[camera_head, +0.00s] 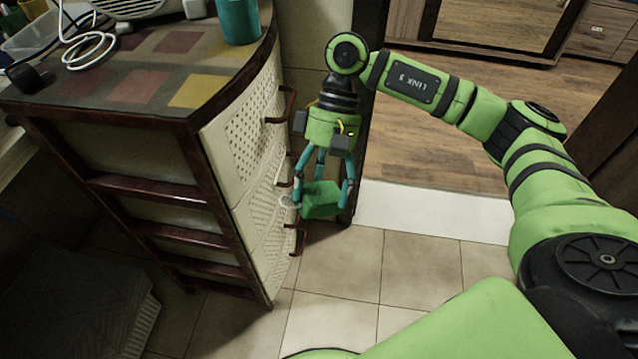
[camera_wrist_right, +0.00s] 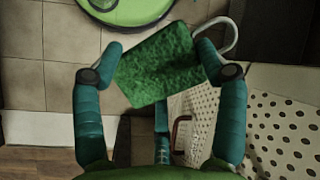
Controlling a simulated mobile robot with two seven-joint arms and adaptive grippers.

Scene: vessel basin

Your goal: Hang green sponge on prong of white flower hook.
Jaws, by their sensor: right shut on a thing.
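The green sponge (camera_head: 321,202) is held in the fingers of my right gripper (camera_head: 321,195), which points down beside the cabinet's drawer fronts. In the right wrist view, the sponge (camera_wrist_right: 160,64) sits slightly tilted between the teal fingers of the gripper (camera_wrist_right: 161,62). I cannot make out a white flower hook in either view. My left gripper is not in view.
A cabinet with white perforated drawers (camera_head: 238,140) and protruding dark handles (camera_head: 289,104) stands just left of my right gripper. A teal cup (camera_head: 238,20) and a coiled white cable (camera_head: 88,48) are on its top. The tiled floor (camera_head: 340,265) below is clear.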

